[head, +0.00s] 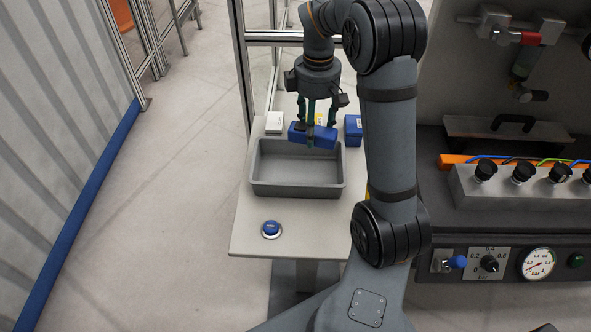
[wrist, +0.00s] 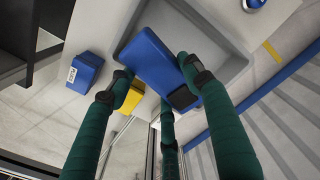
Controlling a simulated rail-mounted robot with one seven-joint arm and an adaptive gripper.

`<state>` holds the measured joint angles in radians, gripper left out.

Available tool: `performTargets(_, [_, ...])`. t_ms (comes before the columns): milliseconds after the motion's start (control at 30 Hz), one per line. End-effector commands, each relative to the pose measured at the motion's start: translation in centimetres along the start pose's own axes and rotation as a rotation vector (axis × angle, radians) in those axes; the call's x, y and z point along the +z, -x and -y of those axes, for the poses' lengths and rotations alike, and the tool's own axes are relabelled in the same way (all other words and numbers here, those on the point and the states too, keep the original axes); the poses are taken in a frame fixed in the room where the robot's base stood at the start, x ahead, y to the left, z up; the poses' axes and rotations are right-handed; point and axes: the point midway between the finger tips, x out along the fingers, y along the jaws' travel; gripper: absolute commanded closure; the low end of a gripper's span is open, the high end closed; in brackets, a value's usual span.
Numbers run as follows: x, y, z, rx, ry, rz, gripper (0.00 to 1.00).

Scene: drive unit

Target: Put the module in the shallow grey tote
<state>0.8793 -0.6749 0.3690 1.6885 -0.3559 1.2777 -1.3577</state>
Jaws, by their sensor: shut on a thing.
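The blue module (head: 322,137) is a box-shaped block held in my gripper (head: 315,130). In the wrist view the module (wrist: 152,55) lies between the green fingers of my gripper (wrist: 156,78), with dark pads against its sides. The shallow grey tote (head: 297,189) stands on the pale table below. The module appears raised, over the tote's far rim in the head view. In the wrist view it overlaps the inside of the tote (wrist: 232,68). The part of the tote floor that I can see is bare; the module hides some of it.
Another blue box (head: 353,130) stands behind the tote at the right, and a white box (head: 275,122) at the left. A yellow item (wrist: 131,104) lies between them. A round blue button (head: 271,229) is in front of the tote. A control panel (head: 510,264) stands to the right.

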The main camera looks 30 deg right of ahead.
Motion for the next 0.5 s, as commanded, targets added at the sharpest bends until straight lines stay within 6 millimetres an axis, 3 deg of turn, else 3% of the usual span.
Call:
performTargets(100, [2.6,-0.4,-3.3,-0.003,0.11,0.0,0.83])
performTargets(233, [4.4,-1.0,-5.2,-0.001,0.193,-0.001,0.83])
performTargets(367, [4.3,-1.8,-5.0,-0.003,0.229,-0.001,0.83])
performTargets(500, [2.1,-3.6,-3.0,-0.005,0.237,0.0,0.83])
